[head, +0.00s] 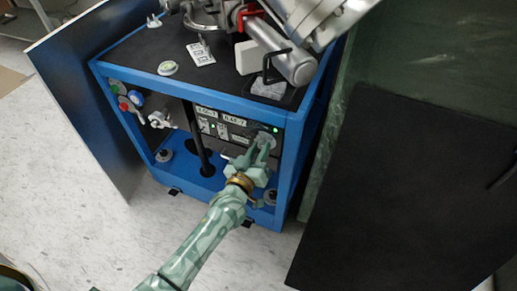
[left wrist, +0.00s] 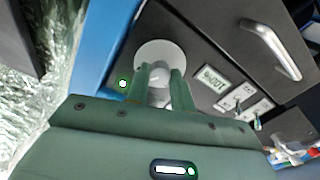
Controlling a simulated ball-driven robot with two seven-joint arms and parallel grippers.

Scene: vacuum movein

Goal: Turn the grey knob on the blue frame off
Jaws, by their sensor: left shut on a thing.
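The blue frame (head: 171,188) stands in the middle of the head view, with a dark control panel on its front. The grey knob (head: 264,137) is at the panel's right end. It is a round pale disc with a grip in the left wrist view (left wrist: 162,55). My left gripper (head: 260,155) reaches the knob from the front, and its two green fingers (left wrist: 162,88) are shut on the knob's grip. The fingers hide part of the grip, so I cannot tell its exact angle. My right gripper is not in view.
Two small displays (head: 206,112) and toggle switches are left of the knob. A green light (left wrist: 123,84) is beside it. Red, green and blue buttons (head: 136,98) and a valve (head: 160,120) are farther left. Metal vacuum parts (head: 297,67) stand on top. A black panel (head: 400,190) stands right.

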